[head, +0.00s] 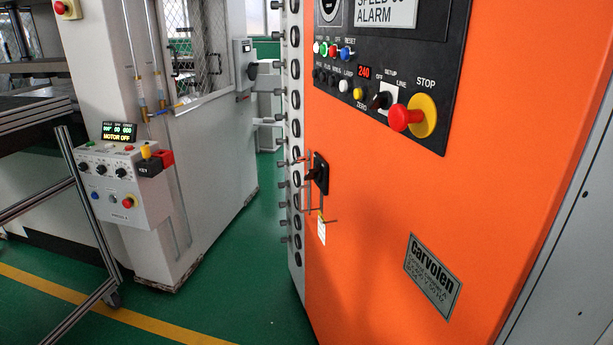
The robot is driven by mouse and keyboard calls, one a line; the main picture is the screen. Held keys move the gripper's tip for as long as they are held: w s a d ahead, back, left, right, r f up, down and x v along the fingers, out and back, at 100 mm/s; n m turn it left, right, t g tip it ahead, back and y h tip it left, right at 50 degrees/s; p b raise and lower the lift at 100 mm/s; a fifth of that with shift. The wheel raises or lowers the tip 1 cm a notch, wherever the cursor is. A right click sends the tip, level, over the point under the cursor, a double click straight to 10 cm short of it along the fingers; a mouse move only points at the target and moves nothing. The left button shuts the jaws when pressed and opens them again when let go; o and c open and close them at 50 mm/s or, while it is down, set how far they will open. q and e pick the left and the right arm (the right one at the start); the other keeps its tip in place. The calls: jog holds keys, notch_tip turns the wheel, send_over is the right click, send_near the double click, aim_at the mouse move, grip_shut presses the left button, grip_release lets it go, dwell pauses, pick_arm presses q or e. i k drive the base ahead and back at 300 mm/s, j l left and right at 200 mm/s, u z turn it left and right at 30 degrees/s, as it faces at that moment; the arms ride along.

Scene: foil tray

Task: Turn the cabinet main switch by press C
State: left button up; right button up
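An orange cabinet (370,230) fills the right side of the head view. A black handle or switch (318,174) sits on a dark plate near its left edge, with thin metal bars and a small white tag (321,230) hanging below. I cannot tell for sure whether this is the main switch. A black control panel (440,60) above carries buttons, a red "240" display, a black selector knob (381,100) marked OFF and LINE, and a red STOP button (404,117) on yellow. No label reading press C is legible. Neither gripper is in view.
A white machine with a control box (118,185) reading "MOTOR OFF" stands at left. A grey box with a black knob (252,69) is on its far side. A metal frame (88,215) stands at far left. Green floor (225,290) is clear between the machines.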

aim_at(315, 174)
jog(key=z, duration=1.25)
jog(key=i+j+z, duration=0.1)
jog(key=j+z, duration=0.4)
jog(key=j, duration=0.15)
jog(key=j+z, duration=0.5)
jog(key=k+j+z, duration=0.1)
jog(key=j+z, duration=0.35)
jog(key=j, duration=0.3)
jog(key=k+j+z, duration=0.2)
jog(key=j+z, duration=0.3)
jog(key=k+j, duration=0.05)
jog(key=j, duration=0.05)
